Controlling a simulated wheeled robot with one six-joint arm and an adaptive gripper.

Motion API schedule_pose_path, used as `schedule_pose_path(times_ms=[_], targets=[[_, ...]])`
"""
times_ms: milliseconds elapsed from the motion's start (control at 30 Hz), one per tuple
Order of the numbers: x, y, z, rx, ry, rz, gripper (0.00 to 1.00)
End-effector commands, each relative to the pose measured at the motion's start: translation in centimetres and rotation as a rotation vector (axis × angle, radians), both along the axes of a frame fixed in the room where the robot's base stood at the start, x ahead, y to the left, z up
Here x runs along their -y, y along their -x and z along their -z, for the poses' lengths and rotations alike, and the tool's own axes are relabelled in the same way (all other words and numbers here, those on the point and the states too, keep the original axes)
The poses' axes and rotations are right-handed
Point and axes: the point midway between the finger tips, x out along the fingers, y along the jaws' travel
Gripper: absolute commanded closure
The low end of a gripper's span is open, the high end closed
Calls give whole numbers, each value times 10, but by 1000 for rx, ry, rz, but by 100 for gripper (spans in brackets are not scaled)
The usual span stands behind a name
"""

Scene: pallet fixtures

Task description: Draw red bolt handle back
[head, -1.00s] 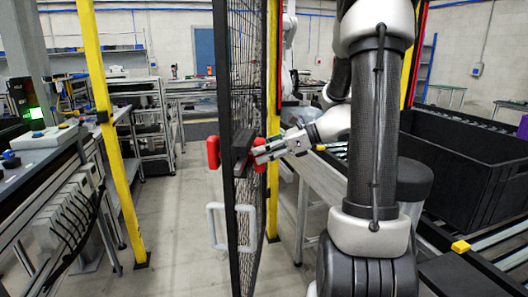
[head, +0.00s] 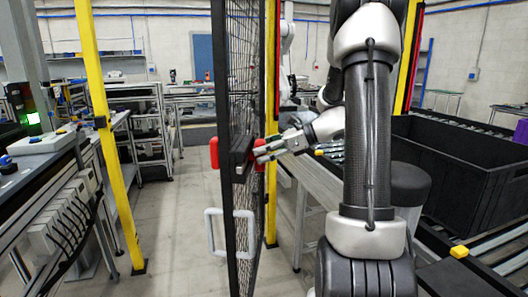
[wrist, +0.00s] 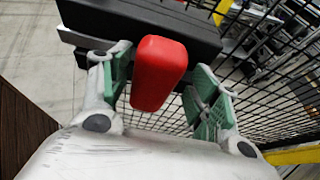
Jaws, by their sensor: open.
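The red bolt handle (wrist: 158,73) is a rounded red grip on a black bolt housing (wrist: 140,28). In the wrist view it sits between the two green-padded fingers of my gripper (wrist: 160,82), which are open on either side with a visible gap on the right. In the head view my gripper (head: 268,150) is at the right face of the mesh gate (head: 245,110), at the red handle (head: 259,156), which it partly hides. A second red grip (head: 214,152) shows on the left side of the same gate. I cannot tell whether the fingers touch the handle.
A white pull handle (head: 210,232) is lower on the gate. Yellow posts (head: 98,110) stand to the left and behind. A large black bin (head: 450,185) and conveyor are at the right. Bare floor (head: 178,235) lies left of the gate.

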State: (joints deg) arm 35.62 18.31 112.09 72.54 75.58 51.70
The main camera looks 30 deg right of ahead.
Motion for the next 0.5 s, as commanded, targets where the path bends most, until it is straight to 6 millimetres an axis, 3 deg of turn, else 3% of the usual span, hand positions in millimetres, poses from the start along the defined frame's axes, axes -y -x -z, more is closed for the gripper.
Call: schedule_pose_path(times_ms=[233,500], targets=[[11,8,-5,0,0,1,38],[57,39,-28,2,1,5,38]])
